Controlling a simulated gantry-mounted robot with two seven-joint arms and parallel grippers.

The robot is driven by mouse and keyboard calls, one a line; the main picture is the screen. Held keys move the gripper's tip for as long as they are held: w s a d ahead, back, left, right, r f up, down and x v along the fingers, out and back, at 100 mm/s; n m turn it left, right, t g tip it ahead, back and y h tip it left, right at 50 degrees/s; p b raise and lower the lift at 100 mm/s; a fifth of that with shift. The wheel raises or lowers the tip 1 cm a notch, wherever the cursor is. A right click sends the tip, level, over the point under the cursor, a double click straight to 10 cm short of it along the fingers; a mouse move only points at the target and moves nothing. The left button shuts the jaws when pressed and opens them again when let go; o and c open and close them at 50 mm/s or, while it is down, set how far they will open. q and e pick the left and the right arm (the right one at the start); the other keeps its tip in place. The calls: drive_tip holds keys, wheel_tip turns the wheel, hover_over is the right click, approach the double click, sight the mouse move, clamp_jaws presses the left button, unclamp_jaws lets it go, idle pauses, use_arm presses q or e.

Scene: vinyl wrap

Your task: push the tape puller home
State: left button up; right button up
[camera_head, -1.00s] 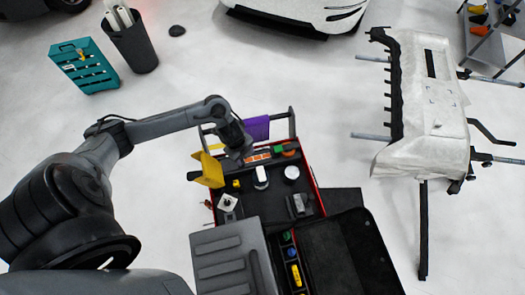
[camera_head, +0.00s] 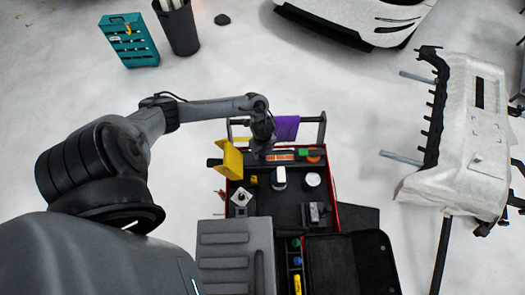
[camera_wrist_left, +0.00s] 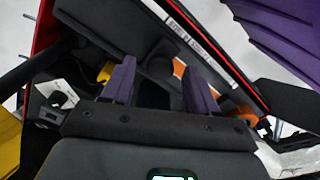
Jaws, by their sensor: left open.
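My left gripper (camera_head: 262,148) is over the back edge of the red-edged tool tray (camera_head: 334,190). In the left wrist view its two purple-looking fingers are apart (camera_wrist_left: 158,78), with dark tray surface between them. I cannot tell for sure which item is the tape puller. An orange strip-like item (camera_head: 280,157) and a green piece (camera_head: 302,152) lie along the tray's back edge, close to the gripper. Orange also shows beyond the fingers in the left wrist view (camera_wrist_left: 179,68). No item is visibly gripped. My right gripper is out of view.
A yellow panel (camera_head: 232,160) stands at the tray's left edge, near the gripper. A purple cloth (camera_head: 287,127) hangs on the back rail. A white-topped item (camera_head: 279,178) and a round white one (camera_head: 313,179) stand in the tray. A white bumper (camera_head: 470,130) is on a stand at right.

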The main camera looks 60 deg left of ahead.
use_arm(q)
drive_tip(key=shift+f, duration=0.35)
clamp_jaws()
